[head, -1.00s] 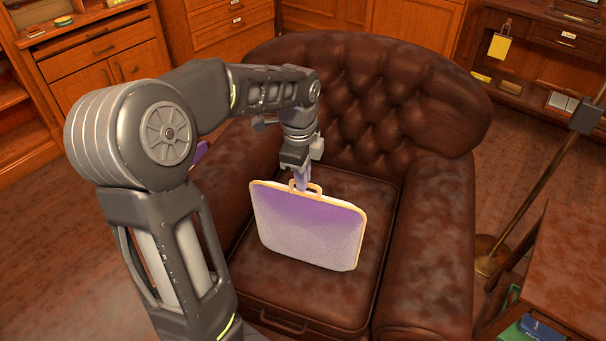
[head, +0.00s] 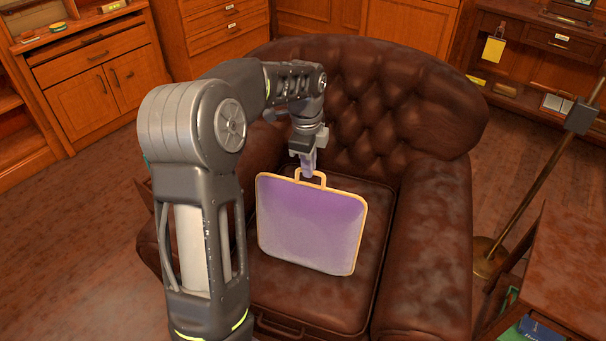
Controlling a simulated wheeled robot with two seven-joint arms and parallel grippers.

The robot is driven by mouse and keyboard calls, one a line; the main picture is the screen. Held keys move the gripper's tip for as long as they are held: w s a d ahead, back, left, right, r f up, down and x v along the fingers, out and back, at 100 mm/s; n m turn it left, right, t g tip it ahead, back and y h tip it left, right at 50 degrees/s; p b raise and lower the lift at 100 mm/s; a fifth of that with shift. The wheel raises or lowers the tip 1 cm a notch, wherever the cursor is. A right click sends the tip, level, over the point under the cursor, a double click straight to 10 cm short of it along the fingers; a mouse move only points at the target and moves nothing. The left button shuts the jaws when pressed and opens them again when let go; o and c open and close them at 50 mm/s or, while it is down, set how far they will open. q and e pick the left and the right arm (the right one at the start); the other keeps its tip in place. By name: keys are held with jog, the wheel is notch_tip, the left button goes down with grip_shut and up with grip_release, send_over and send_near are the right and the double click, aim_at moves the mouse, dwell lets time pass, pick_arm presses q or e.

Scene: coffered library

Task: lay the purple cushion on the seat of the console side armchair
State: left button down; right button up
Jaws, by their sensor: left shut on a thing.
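The purple cushion (head: 310,222) has a tan border and a small loop handle (head: 311,179) on its top edge. It stands tilted, broad face toward me, over the seat (head: 345,290) of the brown tufted leather armchair (head: 428,225). I cannot tell whether its lower edge touches the seat. My left gripper (head: 309,170) is at the handle, shut on the cushion by it. My left arm comes in from the left and hides part of the chair's left armrest. My right gripper is not in view.
A wooden table (head: 565,270) stands at the lower right, with a brass lamp stand (head: 530,205) beside the chair. Wooden cabinets (head: 95,75) line the back. Open floor (head: 85,230) lies at the left.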

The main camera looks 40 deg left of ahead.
pick_arm(q)
jog(key=shift+w+f, duration=0.3)
jog(key=shift+w, duration=0.25)
jog(key=w+a+f, duration=0.2)
jog(key=w+f, duration=0.1)
jog(key=w, duration=0.4)
jog(key=shift+w+a, duration=0.25)
jog(key=shift+a, duration=0.1)
jog(key=c, duration=1.4)
grip_release()
jog(key=shift+c, duration=0.4)
notch_tip(320, 180, up, 10)
jog(key=p, duration=0.8)
jog(key=shift+p, duration=0.4)
